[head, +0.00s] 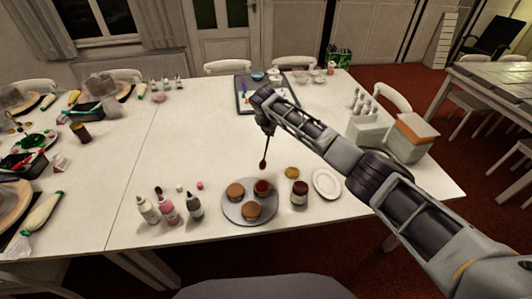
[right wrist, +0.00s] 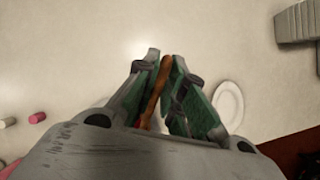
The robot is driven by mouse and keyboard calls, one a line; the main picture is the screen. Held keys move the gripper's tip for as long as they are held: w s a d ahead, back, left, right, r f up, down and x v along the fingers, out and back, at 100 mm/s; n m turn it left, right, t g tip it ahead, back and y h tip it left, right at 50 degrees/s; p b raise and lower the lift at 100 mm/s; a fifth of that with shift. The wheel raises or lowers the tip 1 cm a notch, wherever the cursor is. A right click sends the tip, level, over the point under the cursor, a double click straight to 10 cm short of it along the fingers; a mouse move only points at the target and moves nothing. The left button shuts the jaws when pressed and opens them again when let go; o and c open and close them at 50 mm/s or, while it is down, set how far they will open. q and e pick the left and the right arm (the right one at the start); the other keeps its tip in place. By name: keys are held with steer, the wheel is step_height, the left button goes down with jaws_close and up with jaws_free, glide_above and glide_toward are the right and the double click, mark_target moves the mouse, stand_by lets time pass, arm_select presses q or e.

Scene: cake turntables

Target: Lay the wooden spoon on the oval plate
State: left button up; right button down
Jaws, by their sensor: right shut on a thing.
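The wooden spoon (head: 264,156) hangs steeply down from my right gripper (head: 267,127) in the head view, its dark bowl end low and above the table. In the right wrist view the spoon's handle (right wrist: 156,88) is between the fingers of my right gripper (right wrist: 161,62), which is shut on it. The white oval plate (head: 327,183) lies empty on the table, to the right of and nearer than the spoon. It also shows in the right wrist view (right wrist: 229,101), right of the gripper. My left gripper is not in view.
A round grey turntable (head: 249,216) with small cakes stands below the spoon. A dark jar (head: 299,193) and a yellow-lidded item (head: 292,172) sit between it and the plate. Several bottles (head: 167,207) stand left. A box (head: 413,138) stands on the right.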

steer(key=s+d+f+m+g, duration=0.2)
steer(key=s+d+f+m, duration=0.3)
steer(key=s+d+m, duration=0.2)
steer(key=s+d+f+m+g+y, duration=0.1)
steer(key=s+d+f+m+g, duration=0.1)
steer(key=s+d+f+m, duration=0.4)
steer(key=s+d+f+m+g, duration=0.1)
steer(key=s+d+f+m, duration=0.4)
steer(key=d+m, duration=0.9)
steer(key=shift+s+d+f+m+g+y+p, duration=0.15)
steer(key=shift+s+d+m+g+p, duration=0.1)
steer(key=shift+s, duration=0.7)
steer(key=shift+s+d+m+g+y+p, duration=0.15)
steer(key=shift+s+d, duration=0.1)
steer(key=shift+s, duration=0.65)
steer(key=shift+s+d+m, duration=0.5)
steer(key=shift+s+m, duration=0.2)
steer(key=shift+s, duration=0.05)
steer(key=shift+f, duration=0.2)
steer(key=shift+f+b, duration=1.95)
steer(key=shift+b, duration=0.6)
steer(key=shift+f, duration=0.6)
